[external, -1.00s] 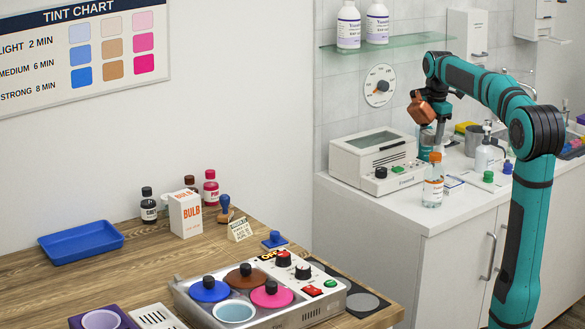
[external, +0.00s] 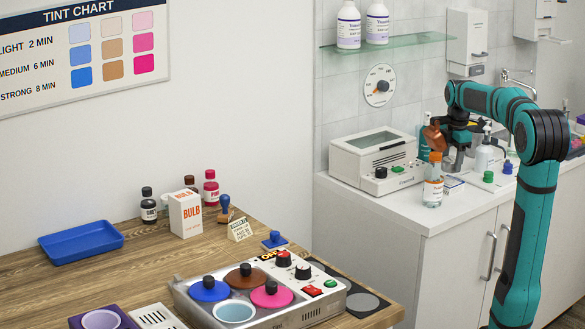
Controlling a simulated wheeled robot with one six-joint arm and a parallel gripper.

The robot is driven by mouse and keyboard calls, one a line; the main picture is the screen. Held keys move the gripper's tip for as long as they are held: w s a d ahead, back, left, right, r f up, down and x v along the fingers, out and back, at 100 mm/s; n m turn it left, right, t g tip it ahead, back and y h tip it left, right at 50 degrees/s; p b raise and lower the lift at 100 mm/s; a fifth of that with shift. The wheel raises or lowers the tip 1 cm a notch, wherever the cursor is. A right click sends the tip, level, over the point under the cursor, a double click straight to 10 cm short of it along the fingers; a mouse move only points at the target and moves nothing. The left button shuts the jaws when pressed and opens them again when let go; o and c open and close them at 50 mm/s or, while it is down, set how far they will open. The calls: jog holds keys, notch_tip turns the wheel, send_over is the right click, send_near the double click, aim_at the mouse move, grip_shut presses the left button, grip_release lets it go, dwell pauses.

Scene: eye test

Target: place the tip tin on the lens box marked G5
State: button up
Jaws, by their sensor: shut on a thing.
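My gripper (external: 455,146) is above the back counter, right of the white device, and it is shut. What it holds is small and partly hidden, and I take it for the tip tin. A copper-brown blocky piece (external: 434,138) shows at the left of the jaws; I cannot tell whether it is the tin or part of the gripper. No G5 mark is readable. A small white and blue flat item (external: 453,183) lies on the counter below the gripper; I cannot tell whether it is a lens box.
A white device (external: 377,160) stands left of the gripper. An orange-capped bottle (external: 433,185), a teal bottle (external: 424,145), a green-topped item (external: 488,177) and a pump bottle (external: 485,155) crowd the counter. A glass shelf (external: 388,45) is above. The counter's front left corner (external: 400,215) is clear.

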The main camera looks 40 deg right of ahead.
aim_at(447, 160)
jog(key=shift+f, duration=1.6)
jog(key=shift+f, duration=0.1)
jog(key=o, duration=1)
jog(key=r, duration=0.4)
jog(key=s+r, duration=0.1)
jog(key=r, duration=0.7)
jog(key=shift+s+a, duration=0.2)
